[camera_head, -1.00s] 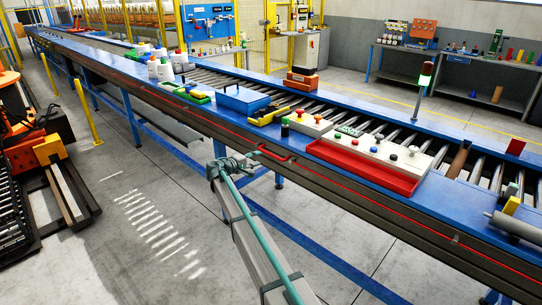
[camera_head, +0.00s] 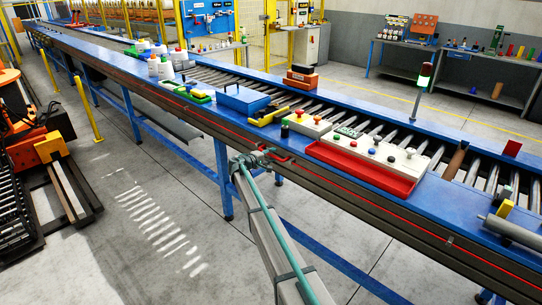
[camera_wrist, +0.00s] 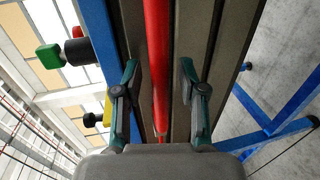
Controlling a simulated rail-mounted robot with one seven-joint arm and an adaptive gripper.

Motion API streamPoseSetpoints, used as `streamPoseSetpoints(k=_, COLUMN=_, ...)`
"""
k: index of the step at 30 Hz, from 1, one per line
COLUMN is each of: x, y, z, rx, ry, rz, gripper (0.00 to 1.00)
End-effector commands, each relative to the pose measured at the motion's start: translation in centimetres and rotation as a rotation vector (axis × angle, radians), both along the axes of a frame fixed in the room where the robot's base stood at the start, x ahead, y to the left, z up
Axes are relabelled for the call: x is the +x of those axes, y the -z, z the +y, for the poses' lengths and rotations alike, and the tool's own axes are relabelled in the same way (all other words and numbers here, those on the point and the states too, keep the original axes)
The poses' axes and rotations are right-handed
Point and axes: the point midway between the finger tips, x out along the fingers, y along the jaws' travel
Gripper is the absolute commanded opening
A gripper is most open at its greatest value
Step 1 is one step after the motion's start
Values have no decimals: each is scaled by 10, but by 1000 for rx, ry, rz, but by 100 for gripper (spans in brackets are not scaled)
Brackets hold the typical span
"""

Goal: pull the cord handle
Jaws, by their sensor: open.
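The red cord handle (camera_head: 283,158) sits on the dark side rail of the conveyor, in line with the thin red cord (camera_head: 345,181). My gripper (camera_head: 266,153) is at the handle's left part and hides some of it. In the wrist view my gripper (camera_wrist: 160,98) is open, with one finger on each side of a red bar (camera_wrist: 158,50). The bar runs lengthwise between the fingers, with a gap on both sides. I cannot tell whether it is the handle's grip alone or includes cord.
On the blue conveyor edge above stand a red tray (camera_head: 365,175), a control box with coloured buttons (camera_head: 307,125) and a blue box (camera_head: 243,99). A blue leg (camera_head: 222,180) stands below the rail. The floor in front is clear.

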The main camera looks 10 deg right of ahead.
Motion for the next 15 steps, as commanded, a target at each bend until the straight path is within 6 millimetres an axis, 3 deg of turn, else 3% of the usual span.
streamPoseSetpoints(k=3, x=0, y=0, z=0, rx=0, ry=0, rz=0, gripper=39)
streamPoseSetpoints(k=10, x=0, y=0, z=0, rx=0, ry=0, rz=0, gripper=1)
streamPoseSetpoints(k=15, x=0, y=0, z=0, rx=1, ry=0, rz=-1, gripper=0)
